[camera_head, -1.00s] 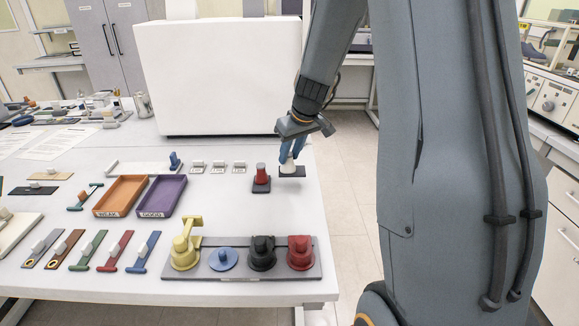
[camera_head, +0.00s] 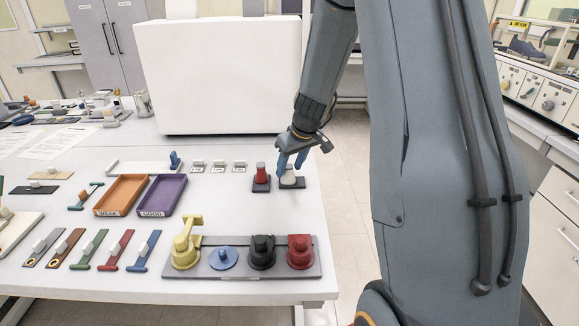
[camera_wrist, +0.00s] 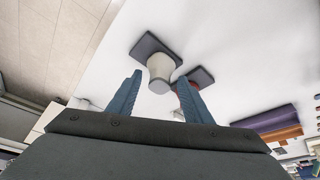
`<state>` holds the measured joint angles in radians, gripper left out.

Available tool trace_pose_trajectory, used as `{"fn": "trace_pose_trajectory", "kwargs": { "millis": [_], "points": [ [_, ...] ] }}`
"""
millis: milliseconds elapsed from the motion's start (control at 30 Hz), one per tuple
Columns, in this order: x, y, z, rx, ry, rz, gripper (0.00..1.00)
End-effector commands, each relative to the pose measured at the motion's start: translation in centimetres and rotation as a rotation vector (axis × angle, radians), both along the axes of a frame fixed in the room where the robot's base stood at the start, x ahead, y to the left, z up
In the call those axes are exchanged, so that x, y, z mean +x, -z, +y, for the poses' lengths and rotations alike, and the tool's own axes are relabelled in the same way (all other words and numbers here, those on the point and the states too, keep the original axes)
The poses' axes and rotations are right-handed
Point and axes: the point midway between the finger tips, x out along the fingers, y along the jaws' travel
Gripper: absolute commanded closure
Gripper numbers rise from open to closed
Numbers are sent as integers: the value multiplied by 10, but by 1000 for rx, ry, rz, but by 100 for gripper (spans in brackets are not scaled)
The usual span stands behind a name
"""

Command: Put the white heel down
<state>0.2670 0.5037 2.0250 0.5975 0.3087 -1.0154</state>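The white heel (camera_head: 289,176) stands upright on its dark base plate (camera_head: 299,184), on the white table near the right edge. It also shows in the wrist view (camera_wrist: 161,70), just beyond the fingertips. My gripper (camera_head: 291,163) is open above it, with its blue fingers spread to either side. In the wrist view my gripper (camera_wrist: 163,77) shows a clear gap between each finger and the heel.
A red heel (camera_head: 261,173) on a dark base stands close to the left. Several small white labelled blocks (camera_head: 218,167) are further left. A grey rack (camera_head: 318,266) with coloured round pieces lies at the front. Clear table lies between the rack and the heels.

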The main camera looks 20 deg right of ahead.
Motion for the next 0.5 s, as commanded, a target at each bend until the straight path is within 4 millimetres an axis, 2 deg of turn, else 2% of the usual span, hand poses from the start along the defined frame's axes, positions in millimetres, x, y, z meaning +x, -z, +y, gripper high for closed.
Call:
{"fn": "trace_pose_trajectory", "kwargs": {
  "millis": [333,500],
  "points": [
    [0,-3,0,0,0,0,55],
    [-6,-20,-2,0,-1,-4,55]
  ]
}}
